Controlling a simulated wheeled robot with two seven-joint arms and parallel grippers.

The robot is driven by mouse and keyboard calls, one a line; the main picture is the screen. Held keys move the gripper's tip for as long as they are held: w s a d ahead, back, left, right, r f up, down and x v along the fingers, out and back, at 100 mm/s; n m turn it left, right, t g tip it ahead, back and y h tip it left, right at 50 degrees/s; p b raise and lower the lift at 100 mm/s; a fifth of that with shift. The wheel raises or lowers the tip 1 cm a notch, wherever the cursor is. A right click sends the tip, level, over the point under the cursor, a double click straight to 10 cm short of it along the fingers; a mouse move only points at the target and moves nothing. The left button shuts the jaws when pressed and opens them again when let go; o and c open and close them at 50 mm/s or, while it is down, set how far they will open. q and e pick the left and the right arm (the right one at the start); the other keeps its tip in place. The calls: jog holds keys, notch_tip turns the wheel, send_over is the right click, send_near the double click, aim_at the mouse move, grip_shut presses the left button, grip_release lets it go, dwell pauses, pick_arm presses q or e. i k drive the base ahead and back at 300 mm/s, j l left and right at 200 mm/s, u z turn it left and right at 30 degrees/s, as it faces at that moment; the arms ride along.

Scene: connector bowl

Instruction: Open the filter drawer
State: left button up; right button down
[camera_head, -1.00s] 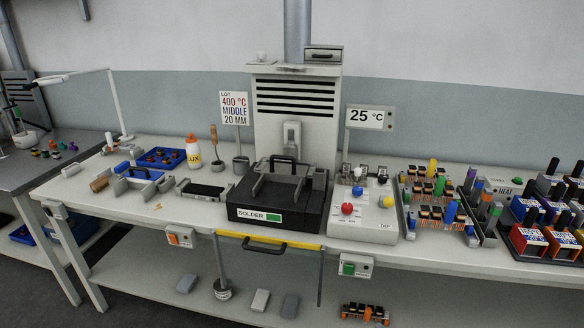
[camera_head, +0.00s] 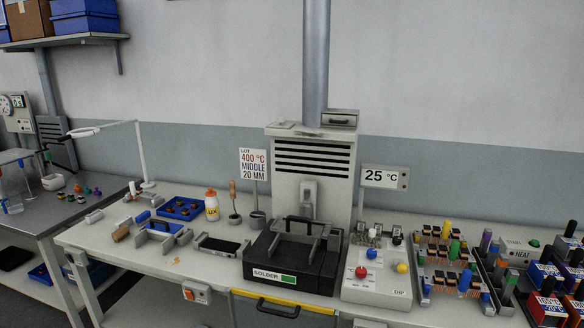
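A small grey drawer-like box (camera_head: 340,118) with a dark handle on its front sits on top of the pale slatted fume unit (camera_head: 312,158) at the back of the bench; it looks shut. A second, larger grey front with a yellow top edge and a black handle (camera_head: 276,305) hangs under the bench's front edge; it also looks shut. No label shows which of these is the filter drawer. Neither of my grippers is in view.
A black solder pot (camera_head: 292,262) stands before the fume unit. A dip control box (camera_head: 376,280) with coloured knobs is to its right, near a 25 °C sign (camera_head: 384,178). Connector racks (camera_head: 446,260) crowd the right. A grey duct (camera_head: 315,60) rises behind.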

aim_at(330, 119)
jog(key=i+l+z, duration=0.15)
jog(key=i+l, duration=0.4)
jog(key=l, duration=0.15)
jog(key=i+l+z, duration=0.1)
jog(key=i+l, duration=0.5)
jog(key=l, duration=0.1)
